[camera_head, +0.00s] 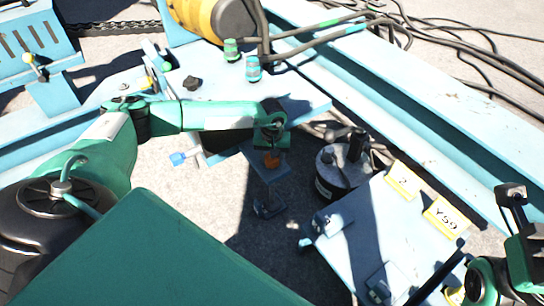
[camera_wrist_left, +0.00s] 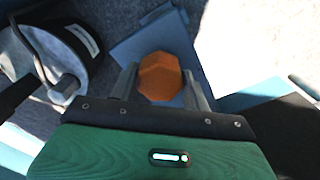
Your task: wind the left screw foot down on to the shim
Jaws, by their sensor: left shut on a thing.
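The orange faceted head of the left screw foot (camera_wrist_left: 160,77) sits between the two grey fingers of my left gripper (camera_wrist_left: 163,88) in the left wrist view. The fingers are shut on its sides. In the head view my left gripper (camera_head: 271,148) points down over the orange head (camera_head: 271,160), above a blue plate (camera_head: 267,173) in shadow. A dark foot-like part (camera_head: 268,208) shows lower down near the floor. I cannot make out the shim or any gap above it. My right arm (camera_head: 520,262) is at the right edge; its finger state is unclear.
A dark round canister (camera_head: 343,172) stands right of my left gripper, near a blue table (camera_head: 375,228) with yellow labels. A long blue beam (camera_head: 430,105) and loose cables (camera_head: 480,60) lie behind. Two green-and-teal fittings (camera_head: 253,68) stand on the blue deck.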

